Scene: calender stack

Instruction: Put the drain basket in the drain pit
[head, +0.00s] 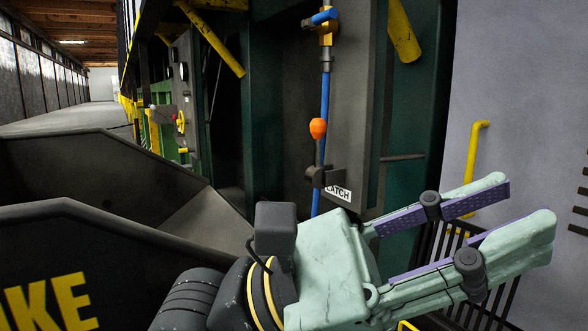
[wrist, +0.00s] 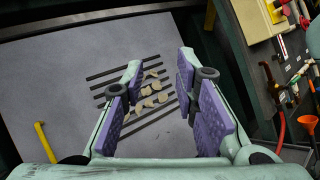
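My gripper (head: 520,208), pale green with purple pads, reaches to the right in the head view. Its two fingers are apart, and nothing is between the pads. In the wrist view, my gripper (wrist: 161,66) frames a grey surface with dark parallel slots (wrist: 115,73) and several beige pieces (wrist: 150,95) lying on it beyond the fingertips. A black barred thing (head: 440,243) shows behind and below the fingers in the head view; my gripper partly hides it. I cannot tell whether it is the drain basket. I cannot identify the drain pit for certain.
A yellow bent bar (head: 474,165) stands at the grey surface (head: 520,90); it also shows in the wrist view (wrist: 45,142). A panel with a blue hose (head: 324,110) and an orange knob (head: 318,128) is behind my gripper. A dark bin-like body (head: 90,170) fills the left.

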